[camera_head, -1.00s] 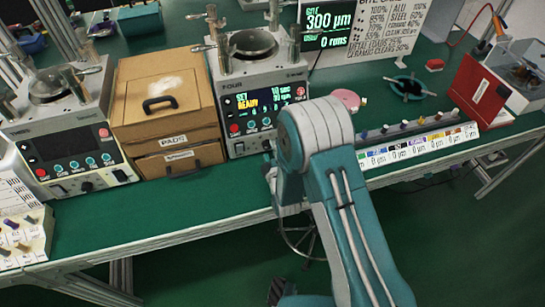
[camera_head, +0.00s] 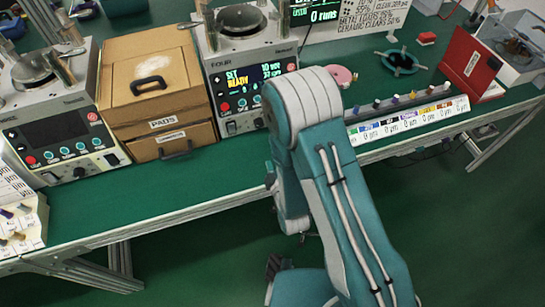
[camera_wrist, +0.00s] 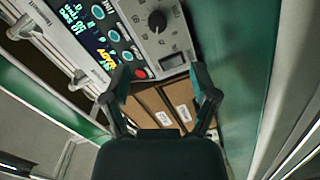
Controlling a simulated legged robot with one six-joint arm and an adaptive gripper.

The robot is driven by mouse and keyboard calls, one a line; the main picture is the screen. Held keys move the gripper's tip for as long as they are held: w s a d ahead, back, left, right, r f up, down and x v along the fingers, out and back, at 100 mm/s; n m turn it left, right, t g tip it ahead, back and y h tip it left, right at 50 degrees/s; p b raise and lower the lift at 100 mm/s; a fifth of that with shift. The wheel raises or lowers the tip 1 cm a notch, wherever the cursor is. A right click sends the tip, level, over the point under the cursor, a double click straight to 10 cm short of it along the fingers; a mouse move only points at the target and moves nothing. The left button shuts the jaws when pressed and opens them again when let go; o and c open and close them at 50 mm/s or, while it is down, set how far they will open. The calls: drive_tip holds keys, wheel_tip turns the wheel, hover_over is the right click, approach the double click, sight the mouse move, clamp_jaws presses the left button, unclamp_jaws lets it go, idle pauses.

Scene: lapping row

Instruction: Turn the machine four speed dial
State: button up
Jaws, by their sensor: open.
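Machine four (camera_head: 245,60) stands at the back of the bench, its lit screen reading SET and READY. In the wrist view its front panel (camera_wrist: 135,30) fills the upper middle, turned on its side. A round black dial (camera_wrist: 157,21) with a pale pointer mark sits there, with a rocker switch (camera_wrist: 173,62) below it in the picture. My gripper (camera_wrist: 164,80) is open and empty; its fingertips are below the dial in the picture and apart from it. In the head view I cannot make out the gripper, and my arm covers part of the machine's right front.
The brown PADS drawer box (camera_head: 155,85) stands left of machine four and shows between my fingers in the wrist view (camera_wrist: 160,108). Another similar machine (camera_head: 55,110) is at far left. A labelled strip with several small knobs (camera_head: 410,115) lies to the right.

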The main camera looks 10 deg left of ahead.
sight(259, 126)
drive_tip(key=n, duration=0.4)
drive_tip(key=a+n, duration=0.1)
drive_tip(key=n, duration=0.1)
drive_tip(key=shift+w+f+t, duration=0.2)
drive_tip(key=shift+w+t, duration=0.05)
drive_tip(key=shift+t, duration=0.05)
drive_tip(key=n, duration=0.4)
drive_tip(key=shift+w+a+f+n, duration=0.1)
drive_tip(key=shift+w+a+n, duration=0.05)
drive_tip(key=shift+a+n, duration=0.15)
drive_tip(key=x, duration=1)
drive_tip(key=shift+w, duration=0.4)
clamp_jaws()
